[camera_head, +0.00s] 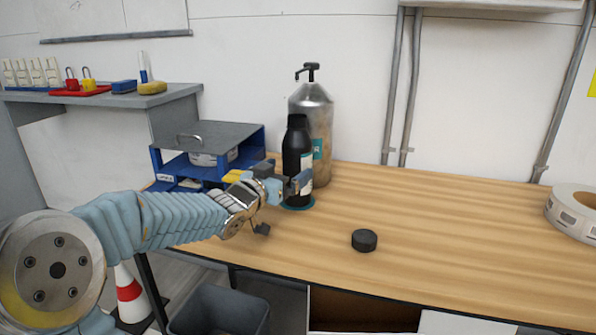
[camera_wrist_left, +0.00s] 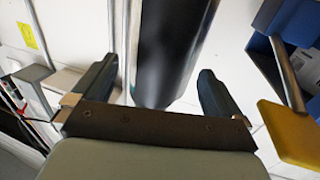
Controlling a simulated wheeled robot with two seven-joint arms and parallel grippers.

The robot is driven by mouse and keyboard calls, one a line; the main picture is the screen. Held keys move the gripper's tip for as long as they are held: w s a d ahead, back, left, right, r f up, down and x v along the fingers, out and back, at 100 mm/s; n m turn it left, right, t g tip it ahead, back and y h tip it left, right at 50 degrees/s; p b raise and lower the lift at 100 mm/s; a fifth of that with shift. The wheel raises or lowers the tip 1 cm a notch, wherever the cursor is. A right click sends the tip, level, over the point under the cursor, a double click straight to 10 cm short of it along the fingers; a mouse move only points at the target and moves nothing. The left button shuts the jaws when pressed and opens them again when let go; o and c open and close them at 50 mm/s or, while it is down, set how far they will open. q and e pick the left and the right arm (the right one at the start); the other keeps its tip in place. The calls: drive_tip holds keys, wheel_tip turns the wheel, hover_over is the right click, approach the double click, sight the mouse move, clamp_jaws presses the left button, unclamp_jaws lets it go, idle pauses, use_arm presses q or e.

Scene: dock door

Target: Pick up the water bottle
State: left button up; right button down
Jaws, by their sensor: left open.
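The black water bottle (camera_head: 297,154) stands upright on a teal coaster (camera_head: 299,205) on the wooden bench, in front of a metal pump canister (camera_head: 318,120). My left gripper (camera_head: 290,182) reaches in from the left and is at the lower part of the bottle. In the left wrist view the left gripper (camera_wrist_left: 160,92) is open, with the dark bottle (camera_wrist_left: 170,45) between its two fingers. A gap shows on both sides of the bottle there. My right gripper is not in view.
A blue organizer (camera_head: 210,155) with a grey top stands left of the bottle. A black puck (camera_head: 364,240) lies in front on the bench (camera_head: 440,225). A label roll (camera_head: 575,212) is at the far right. A grey bin (camera_head: 220,312) and a cone (camera_head: 130,292) are below.

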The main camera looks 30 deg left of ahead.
sight(297, 131)
use_arm(q)
drive_tip(key=w, duration=0.7)
drive_tip(key=shift+d+r+p, duration=0.1)
drive_tip(key=shift+p, duration=0.2)
drive_tip(key=c, duration=1.2)
drive_tip(key=shift+r, duration=0.2)
drive_tip(key=shift+r, duration=0.85)
drive_tip(key=s+r, duration=0.1)
drive_tip(key=r, duration=0.1)
drive_tip(key=s+r+p, duration=0.1)
drive_tip(key=s+r, duration=0.1)
drive_tip(key=s+d+r, duration=0.1)
drive_tip(key=r, duration=0.2)
drive_tip(key=shift+s+d+p, duration=0.1)
drive_tip(key=shift+s+p, duration=0.25)
drive_tip(key=shift+p, duration=0.05)
drive_tip(key=shift+s+d+r+p, duration=0.3)
drive_tip(key=shift+s+r, duration=0.35)
drive_tip(key=shift+s, duration=0.85)
drive_tip(key=shift+s+d+r+p, duration=0.15)
drive_tip(key=shift+s+d+r, duration=0.4)
drive_tip(key=shift+s, duration=0.9)
drive_tip(key=shift+s+d+r+p, duration=0.25)
drive_tip(key=shift+s+r, duration=0.5)
drive_tip(key=shift+s, duration=0.75)
